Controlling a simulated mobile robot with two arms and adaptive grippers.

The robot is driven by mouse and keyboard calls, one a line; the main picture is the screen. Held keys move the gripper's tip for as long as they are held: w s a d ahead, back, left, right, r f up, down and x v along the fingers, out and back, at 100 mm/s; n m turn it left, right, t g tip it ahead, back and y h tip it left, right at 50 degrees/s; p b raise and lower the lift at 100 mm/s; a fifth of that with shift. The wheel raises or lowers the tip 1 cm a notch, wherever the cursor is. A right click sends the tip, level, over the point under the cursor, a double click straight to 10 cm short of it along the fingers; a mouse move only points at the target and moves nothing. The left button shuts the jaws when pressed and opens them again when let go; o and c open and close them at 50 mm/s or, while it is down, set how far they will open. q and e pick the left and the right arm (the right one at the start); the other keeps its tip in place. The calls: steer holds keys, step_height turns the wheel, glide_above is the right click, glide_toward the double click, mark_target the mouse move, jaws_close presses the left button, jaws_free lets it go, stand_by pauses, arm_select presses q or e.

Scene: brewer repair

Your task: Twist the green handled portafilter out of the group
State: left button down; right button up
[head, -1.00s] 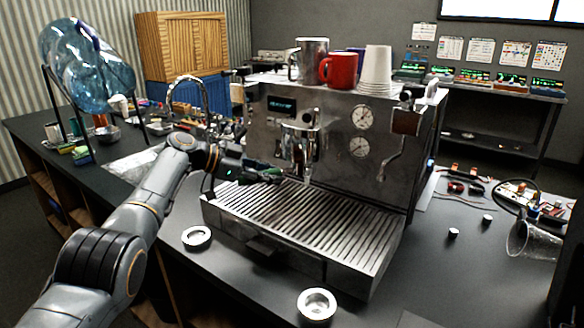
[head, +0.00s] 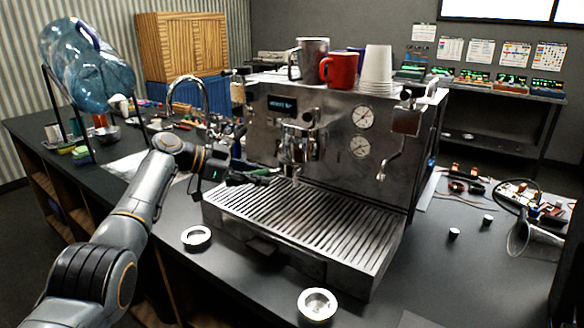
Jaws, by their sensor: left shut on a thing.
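The espresso machine (head: 335,120) stands on the dark counter, with its chrome group (head: 298,142) on the front face. The green handled portafilter (head: 263,171) shows as a bit of green handle left of and below the group. Its metal end is by the underside of the group; whether it is still locked in is too small to tell. My left gripper (head: 256,177) reaches in from the left, shut on the handle above the left part of the drip tray. Its fingers hide much of the handle. My right gripper is not in view.
The slatted drip tray (head: 300,222) lies below the group. Mugs, including a red one (head: 339,70), and stacked cups (head: 377,70) stand on top. A faucet (head: 188,92) rises behind my arm.

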arm_select(q)
steer(key=s+a, duration=0.2)
steer(key=a, duration=0.8)
stand_by(0.4)
steer(key=shift+s, duration=0.1)
